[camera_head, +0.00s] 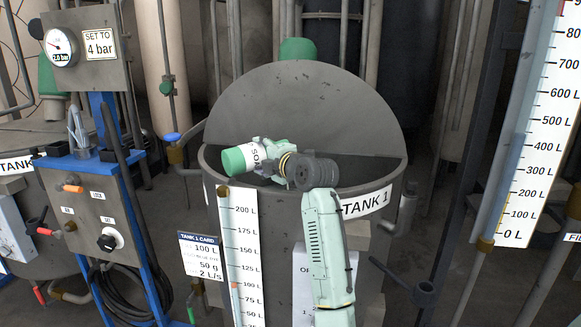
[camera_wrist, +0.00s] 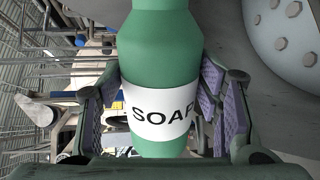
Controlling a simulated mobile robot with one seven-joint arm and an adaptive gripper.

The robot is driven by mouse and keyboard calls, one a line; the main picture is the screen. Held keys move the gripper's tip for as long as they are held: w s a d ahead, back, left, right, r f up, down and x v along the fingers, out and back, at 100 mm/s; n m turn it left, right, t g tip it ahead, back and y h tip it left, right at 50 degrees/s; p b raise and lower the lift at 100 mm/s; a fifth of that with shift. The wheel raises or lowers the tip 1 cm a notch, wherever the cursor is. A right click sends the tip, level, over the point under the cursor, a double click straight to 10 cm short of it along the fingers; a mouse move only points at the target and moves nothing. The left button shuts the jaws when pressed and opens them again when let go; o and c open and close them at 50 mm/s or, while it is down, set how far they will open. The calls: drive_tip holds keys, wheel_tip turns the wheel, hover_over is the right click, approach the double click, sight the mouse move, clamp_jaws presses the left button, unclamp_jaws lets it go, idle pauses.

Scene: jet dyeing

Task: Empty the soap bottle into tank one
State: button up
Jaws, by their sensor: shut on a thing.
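The green soap bottle (camera_head: 236,160) with a white SOAP label is in my gripper (camera_head: 262,150) over the open mouth of tank one (camera_head: 300,230). In the head view it lies tilted to nearly sideways, its green end toward the left. In the wrist view the bottle (camera_wrist: 165,65) runs between the two fingers (camera_wrist: 162,105), which are shut on its sides. Its opening is hidden, and I cannot tell whether anything is flowing out. Tank one's round lid (camera_head: 300,105) stands raised behind the rim.
A gauge panel (camera_head: 88,47) and a blue-framed control stand (camera_head: 100,215) are at the left. A litre scale (camera_head: 243,255) and the tank 1 card (camera_head: 202,258) are at the tank's front. A taller scale (camera_head: 535,130) stands at the right.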

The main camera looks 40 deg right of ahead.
drive_tip(key=shift+f+m, duration=0.2)
drive_tip(key=shift+m, duration=0.1)
drive_tip(key=shift+d+m+y, duration=0.2)
drive_tip(key=shift+m+y, duration=0.1)
drive_tip(key=shift+m, duration=0.4)
idle(0.9)
drive_tip(key=shift+d+r+m+p, duration=0.35)
drive_tip(key=shift+r+m+p, duration=0.4)
drive_tip(key=shift+p, duration=0.35)
idle(0.6)
